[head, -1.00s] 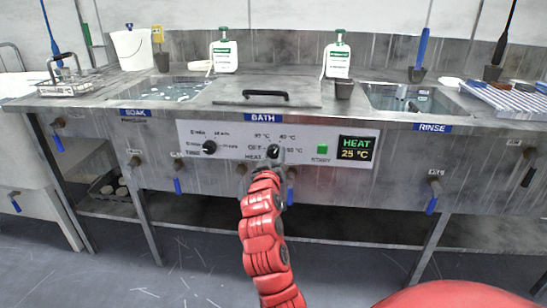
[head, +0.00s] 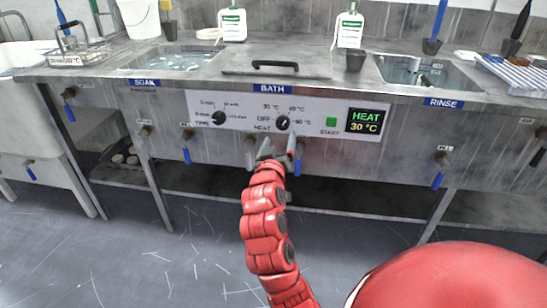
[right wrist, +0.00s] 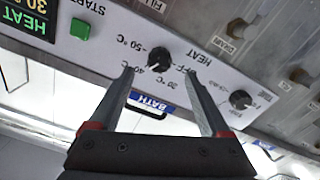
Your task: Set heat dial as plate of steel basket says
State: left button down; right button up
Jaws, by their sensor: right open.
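The heat dial (head: 282,122) is a black knob on the white bath panel, with OFF and 30, 40 and 50 °C marks around it; its pointer is too small to read surely. The display (head: 365,121) reads HEAT 30 °C. My right gripper (head: 273,145) is open, just below and in front of the dial. In the right wrist view, its fingertips (right wrist: 160,71) are apart and the dial (right wrist: 158,57) shows beyond the gap between them, not gripped. The steel basket (head: 78,44) stands at the back left; its plate (head: 67,59) is too small to read surely. My left gripper is out of view.
The time dial (head: 218,118) is left of the heat dial and the green start button (head: 331,121) is right. Blue-handled valves (head: 187,155) stick out below the panel. The bath lid (head: 290,65) is shut above it.

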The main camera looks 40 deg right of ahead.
jog(key=p+v, duration=0.5)
jog(key=v, duration=0.5)
jog(key=shift+s, duration=0.1)
